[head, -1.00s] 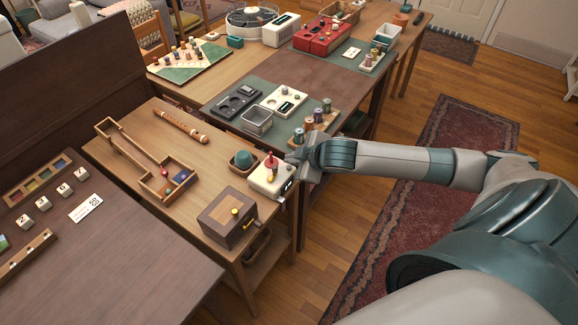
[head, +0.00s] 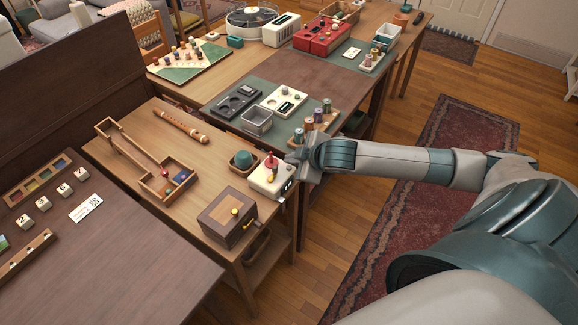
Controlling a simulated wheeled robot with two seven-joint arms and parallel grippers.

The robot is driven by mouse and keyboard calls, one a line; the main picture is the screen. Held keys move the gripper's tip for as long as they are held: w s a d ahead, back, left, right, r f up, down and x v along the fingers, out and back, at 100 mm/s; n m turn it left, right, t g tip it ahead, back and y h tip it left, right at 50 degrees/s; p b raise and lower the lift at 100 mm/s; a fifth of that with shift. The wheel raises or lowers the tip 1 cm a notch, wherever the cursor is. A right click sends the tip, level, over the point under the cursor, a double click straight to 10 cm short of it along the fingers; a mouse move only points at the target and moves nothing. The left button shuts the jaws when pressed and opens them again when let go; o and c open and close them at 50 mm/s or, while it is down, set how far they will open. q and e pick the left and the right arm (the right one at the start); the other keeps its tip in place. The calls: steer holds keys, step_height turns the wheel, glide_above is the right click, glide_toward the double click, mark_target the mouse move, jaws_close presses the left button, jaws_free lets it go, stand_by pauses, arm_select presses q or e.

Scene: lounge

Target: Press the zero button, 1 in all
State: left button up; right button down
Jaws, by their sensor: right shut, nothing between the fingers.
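A small cream box (head: 264,184) with a red knob (head: 270,164) on top and a small dark display (head: 288,187) on its right side stands at the right edge of the wooden table. No button marked zero can be made out at this size. My right gripper (head: 292,164) is shut and empty at the box's far right corner. It hides part of that corner, and I cannot tell whether it touches the box. My left gripper is out of view.
A wooden crank box (head: 225,219) stands in front of the cream box, and a teal bowl in a tray (head: 243,160) behind it. A flute (head: 181,126) and wooden track (head: 130,146) lie to the left. Spools (head: 309,124) stand on the table behind. Floor is open at right.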

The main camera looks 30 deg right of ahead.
steer(key=shift+f, duration=0.8)
stand_by(0.7)
steer(key=shift+r, duration=0.15)
steer(key=shift+r+p, duration=0.75)
steer(key=shift+p, duration=0.4)
step_height(320, 180, up, 5)
steer(key=p, duration=0.5)
stand_by(0.9)
